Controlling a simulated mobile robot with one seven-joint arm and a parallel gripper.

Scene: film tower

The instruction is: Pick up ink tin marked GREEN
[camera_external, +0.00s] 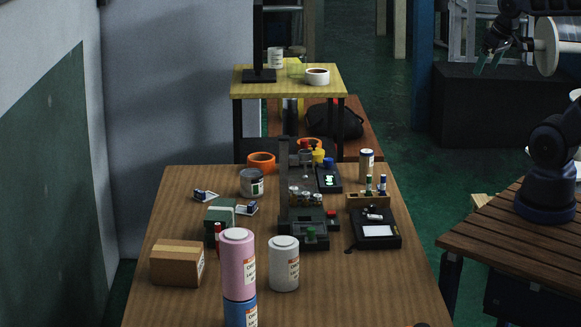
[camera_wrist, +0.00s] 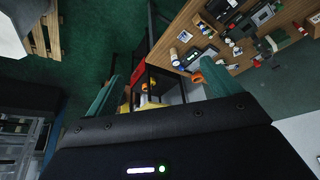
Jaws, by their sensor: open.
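A short metallic ink tin (camera_external: 252,182) with a dark green and white label stands upright on the near wooden table (camera_external: 165,285), just in front of an orange tape roll (camera_external: 261,162). The label's wording is too small to read. My gripper (camera_external: 491,57) is at the top right in the external view, high up and far from the tin. Its two teal fingers are apart with nothing between them, as the wrist view (camera_wrist: 158,82) also shows. I cannot pick out the tin for sure in the wrist view.
A pink canister (camera_external: 238,257) on a blue one and a white canister (camera_external: 284,264) stand at the table's front. A dark upright device (camera_external: 284,190) is right of the tin. A cardboard box (camera_external: 176,262) sits front left. A slatted table (camera_external: 490,240) stands right.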

